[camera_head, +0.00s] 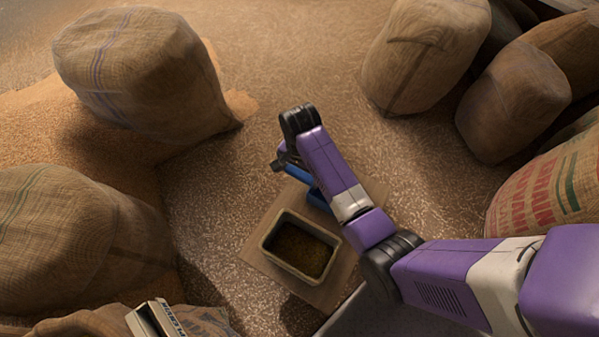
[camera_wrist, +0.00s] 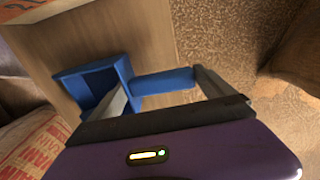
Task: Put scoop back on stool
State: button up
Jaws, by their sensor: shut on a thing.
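The blue scoop (camera_wrist: 163,82) shows in the wrist view, with its handle between the two fingers of my gripper (camera_wrist: 160,95) and its hollow box-shaped head at the left. My gripper is shut on the handle. In the head view part of the blue scoop (camera_head: 318,198) shows beside my arm, over the wooden stool (camera_head: 345,262); the arm hides the rest. The stool top (camera_wrist: 160,30) also lies under the scoop in the wrist view. I cannot tell whether the scoop touches it.
A rectangular tub (camera_head: 268,240) of dark grain stands on the stool, in front of the scoop. Burlap sacks stand at the left (camera_head: 140,75) and right (camera_head: 425,55). Loose grain covers the floor (camera_head: 270,60), and the floor behind the stool is clear.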

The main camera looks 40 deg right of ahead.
jog(key=o, duration=1.4)
jog(key=shift+f, duration=0.1)
notch_tip(320, 180, up, 12)
jog(key=p, duration=0.3)
jog(key=s+d+f+n+t+h, duration=0.1)
jog(key=s+f+n+t+h, duration=0.1)
jog(key=s+f+n+t, duration=0.3)
jog(key=s+a+n+t, duration=0.2)
jog(key=s+n, duration=0.1)
jog(key=s, duration=0.6)
jog(key=s+a+r+n+t, duration=0.2)
jog(key=s+r, duration=0.2)
jog(key=r, duration=0.4)
jog(key=s+a+r+n+t+y, duration=0.1)
jog(key=s+a+r+n+t, duration=0.1)
jog(key=r, duration=0.5)
jog(key=s+a+r+n+t+y, duration=0.1)
jog(key=s+a+r+n+t, duration=0.1)
jog(key=s+r, duration=0.5)
jog(key=shift+a+r+n+t, duration=0.4)
jog(key=shift+a+r+t, duration=0.5)
jog(key=shift+a, duration=0.15)
